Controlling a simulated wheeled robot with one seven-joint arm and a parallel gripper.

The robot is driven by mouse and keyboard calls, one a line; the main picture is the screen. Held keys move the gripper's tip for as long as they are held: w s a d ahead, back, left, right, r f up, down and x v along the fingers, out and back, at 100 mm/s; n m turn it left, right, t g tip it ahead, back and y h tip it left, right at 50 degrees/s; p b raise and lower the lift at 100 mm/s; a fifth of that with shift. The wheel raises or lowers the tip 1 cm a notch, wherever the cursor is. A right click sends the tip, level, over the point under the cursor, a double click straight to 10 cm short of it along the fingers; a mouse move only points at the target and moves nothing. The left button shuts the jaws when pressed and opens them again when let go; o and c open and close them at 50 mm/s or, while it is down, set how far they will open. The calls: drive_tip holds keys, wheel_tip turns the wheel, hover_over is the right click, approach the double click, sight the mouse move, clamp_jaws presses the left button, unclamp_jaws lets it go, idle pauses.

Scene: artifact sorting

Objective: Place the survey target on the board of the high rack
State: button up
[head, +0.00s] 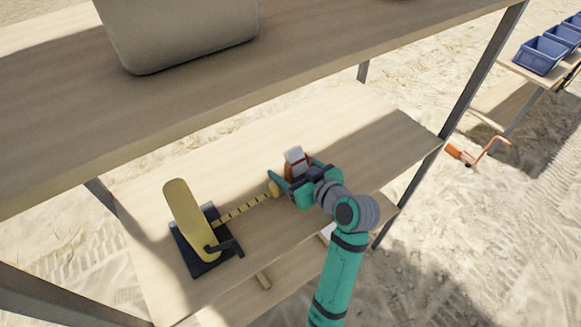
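A small orange and white object (295,158), which looks like the survey target, is on the lower board (150,210) of the rack. My gripper (296,171) is at this object, with its teal fingers spread on either side of it. The fingers look wider apart than the object; its lower part is hidden by the gripper, so contact cannot be told. The upper board (300,70) of the rack runs across the top of the view, above the lower board.
A beige box (185,35) stands on the upper board. On the lower board, left of my gripper, are a yellow paddle-shaped piece on a dark base (190,220) and a yellow-black striped rod (240,209). A grey rack post (480,75) rises right. Blue bins (540,55) stand far right.

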drive_tip(key=shift+r, duration=0.1)
drive_tip(key=shift+s+d+r, duration=0.15)
drive_tip(key=v, duration=1.1)
drive_tip(key=shift+s+d+r, duration=0.1)
drive_tip(key=shift+s+r, duration=0.05)
drive_tip(key=shift+s, duration=0.1)
drive_tip(key=shift+w, duration=0.1)
